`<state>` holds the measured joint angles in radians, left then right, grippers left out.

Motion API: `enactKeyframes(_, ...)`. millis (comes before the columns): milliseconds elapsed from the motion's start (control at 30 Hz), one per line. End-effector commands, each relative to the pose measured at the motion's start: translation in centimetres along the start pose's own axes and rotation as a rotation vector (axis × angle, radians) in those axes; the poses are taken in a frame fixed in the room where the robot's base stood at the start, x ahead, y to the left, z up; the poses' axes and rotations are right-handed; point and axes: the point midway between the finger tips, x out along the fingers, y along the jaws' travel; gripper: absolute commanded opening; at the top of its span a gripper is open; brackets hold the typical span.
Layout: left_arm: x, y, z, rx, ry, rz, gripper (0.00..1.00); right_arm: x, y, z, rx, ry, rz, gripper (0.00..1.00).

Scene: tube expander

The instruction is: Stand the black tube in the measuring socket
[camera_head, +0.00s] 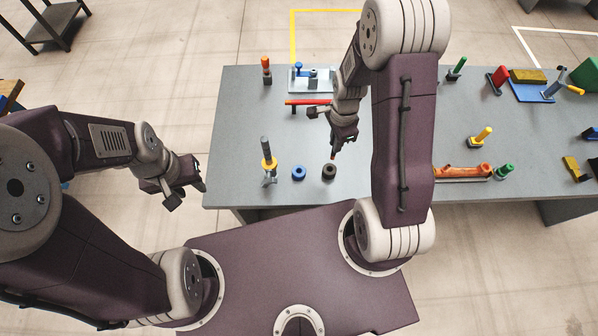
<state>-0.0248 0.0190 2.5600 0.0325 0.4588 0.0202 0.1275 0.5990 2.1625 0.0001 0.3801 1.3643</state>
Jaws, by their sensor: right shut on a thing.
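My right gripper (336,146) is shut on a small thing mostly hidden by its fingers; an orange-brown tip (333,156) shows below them. That tip is just above a dark round ring-like socket (329,171) near the table's front edge. I cannot tell whether they touch. A dark grey-black tube (265,145) stands upright in a yellow collar on a small metal stand (269,165), left of the gripper. I cannot tell for sure which piece is the measuring socket. My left gripper (188,194) is open and empty, off the table's left edge.
A blue ring (298,173) sits between the stand and the dark socket. A red bar (306,102) and a fixture plate (303,87) lie behind. An orange-topped post (266,70) stands back left. Several coloured tools fill the right side, including a yellow-handled piece (482,137). The grey table's (235,120) left strip is clear.

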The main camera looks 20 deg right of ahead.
Motion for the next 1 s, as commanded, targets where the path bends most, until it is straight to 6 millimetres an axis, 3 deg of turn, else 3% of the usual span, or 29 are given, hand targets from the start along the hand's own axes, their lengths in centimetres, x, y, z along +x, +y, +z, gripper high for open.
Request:
enactKeyframes(633, -0.3, 0.0, 0.0, 0.0, 0.0, 0.0, 0.36, -0.1, -0.1, 0.1, -0.001, 0.0, 0.0, 0.0)
enactKeyframes(1000, -0.6, 0.0, -0.1, 0.0, 0.0, 0.0, 0.36, 0.0, -1.5, 4.6, -0.005, 0.0, 0.001, 0.0)
